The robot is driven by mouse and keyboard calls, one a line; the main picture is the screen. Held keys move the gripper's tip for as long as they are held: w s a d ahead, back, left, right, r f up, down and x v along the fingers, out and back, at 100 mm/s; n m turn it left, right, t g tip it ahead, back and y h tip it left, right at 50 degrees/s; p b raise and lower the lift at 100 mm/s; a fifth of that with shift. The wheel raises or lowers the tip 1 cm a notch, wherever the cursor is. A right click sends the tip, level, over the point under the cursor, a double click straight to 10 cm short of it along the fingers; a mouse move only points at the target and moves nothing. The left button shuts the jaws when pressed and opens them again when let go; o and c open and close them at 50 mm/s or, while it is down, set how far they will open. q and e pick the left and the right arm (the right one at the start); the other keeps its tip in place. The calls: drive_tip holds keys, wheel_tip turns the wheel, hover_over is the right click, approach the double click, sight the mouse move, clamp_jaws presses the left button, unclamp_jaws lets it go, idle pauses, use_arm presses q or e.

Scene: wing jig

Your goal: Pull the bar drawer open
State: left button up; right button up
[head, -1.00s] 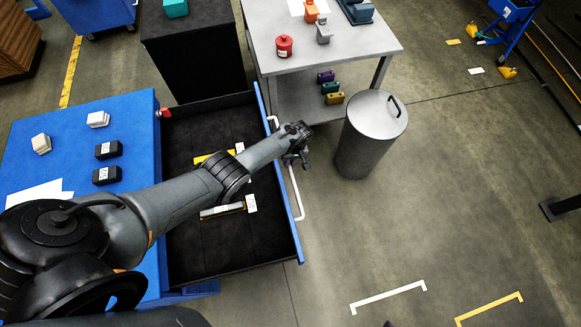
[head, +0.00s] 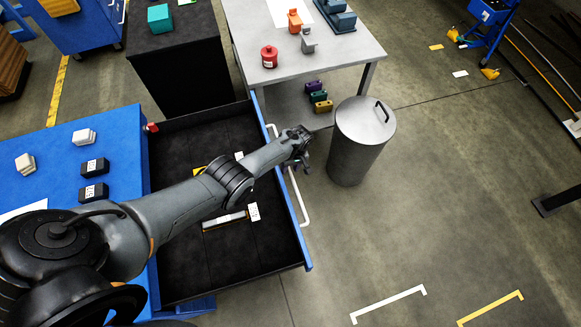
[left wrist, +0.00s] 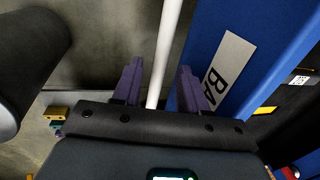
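The bar drawer (head: 280,262) stands pulled out from the blue cabinet, its dark inside exposed. Its blue front carries a long white bar handle (head: 297,200). My left gripper (head: 303,158) is at the handle, with the arm reaching over the drawer. In the left wrist view, the two purple fingers (left wrist: 158,88) are spread on either side of the white bar (left wrist: 168,45), with visible gaps. A label starting "BA" (left wrist: 228,65) shows on the drawer front beside them. My right gripper is not in view.
A grey lidded bin (head: 362,150) stands close to the right of my left gripper. A grey table (head: 345,52) with small parts is behind it. Inside the drawer lies a labelled bar-like item (head: 226,222). The floor at right front is clear.

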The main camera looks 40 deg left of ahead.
use_arm(q)
drive_tip(key=shift+d+r+p, duration=0.1)
drive_tip(key=shift+r+p, duration=0.4)
drive_tip(key=shift+r, duration=0.1)
wheel_tip(320, 180, up, 9)
drive_tip(key=w+p, duration=0.1)
drive_tip(key=p, duration=0.4)
drive_tip(key=shift+w+d+r, duration=0.2)
drive_tip(key=shift+w+d, duration=0.2)
drive_tip(key=shift+d, duration=0.05)
drive_tip(key=shift+s+f, duration=0.1)
